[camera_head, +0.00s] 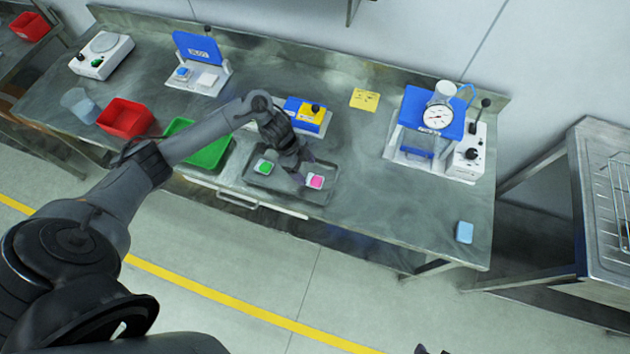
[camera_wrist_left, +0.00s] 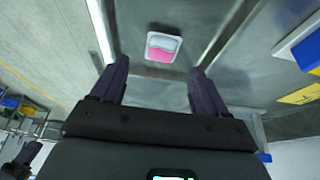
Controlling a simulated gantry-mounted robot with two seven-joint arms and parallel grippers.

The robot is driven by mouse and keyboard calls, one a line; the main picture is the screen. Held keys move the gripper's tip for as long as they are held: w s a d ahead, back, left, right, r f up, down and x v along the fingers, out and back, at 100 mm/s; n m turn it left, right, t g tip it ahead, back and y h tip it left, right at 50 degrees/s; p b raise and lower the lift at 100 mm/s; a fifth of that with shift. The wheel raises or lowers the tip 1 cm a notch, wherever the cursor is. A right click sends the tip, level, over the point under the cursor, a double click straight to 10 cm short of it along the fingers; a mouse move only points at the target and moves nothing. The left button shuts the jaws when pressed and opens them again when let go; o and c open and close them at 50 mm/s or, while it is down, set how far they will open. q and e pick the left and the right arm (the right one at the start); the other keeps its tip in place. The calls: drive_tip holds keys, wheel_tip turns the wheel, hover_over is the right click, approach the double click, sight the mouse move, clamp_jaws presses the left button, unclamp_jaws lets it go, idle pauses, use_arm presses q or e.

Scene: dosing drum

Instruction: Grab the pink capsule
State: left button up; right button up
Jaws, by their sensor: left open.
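My left gripper (camera_head: 298,173) is open and empty, pointing down over the tray just left of the pink capsule. In the left wrist view the fingers (camera_wrist_left: 159,68) are spread either side of it, apart from it. A green capsule (camera_head: 265,166) lies in the tray's left part. Only a dark tip, probably my right gripper, shows at the bottom edge.
A green tray (camera_head: 208,152) and a red bin (camera_head: 125,118) stand left of the grey tray. A blue and yellow device (camera_head: 307,115) is behind it. A blue press with a gauge (camera_head: 438,117) stands at right. The bench between tray and press is clear.

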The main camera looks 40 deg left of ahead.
sight(313, 179)
use_arm(q)
drive_tip(key=shift+x, duration=3.05)
drive_tip(key=shift+w+a, duration=0.1)
drive_tip(key=shift+a, duration=0.1)
drive_tip(key=c, duration=1.1)
